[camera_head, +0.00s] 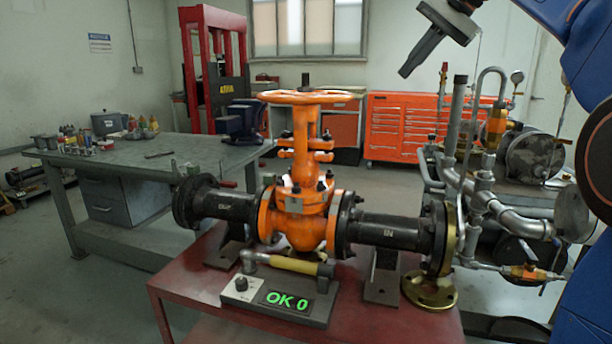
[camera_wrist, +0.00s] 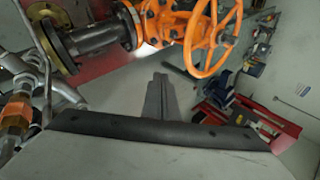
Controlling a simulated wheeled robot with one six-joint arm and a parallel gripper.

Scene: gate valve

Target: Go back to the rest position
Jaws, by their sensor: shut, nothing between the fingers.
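My gripper (camera_head: 405,71) is shut and empty, high at the upper right of the head view. It points down and to the left, well apart from the valve. Its closed fingers also show in the wrist view (camera_wrist: 160,80). The orange gate valve (camera_head: 302,190) stands upright between two black flanged pipes on a red table (camera_head: 215,255). Its orange handwheel (camera_head: 308,97) lies flat on top. In the wrist view the handwheel (camera_wrist: 213,38) is at the upper middle, beyond the fingers, with clear space between them.
A control box (camera_head: 282,298) on the red table's front reads "OK 0". Grey pipework with gauges (camera_head: 490,185) stands close at the right, below my arm. A workbench (camera_head: 150,160) with small items is at the left. An orange tool cabinet (camera_head: 405,128) stands behind.

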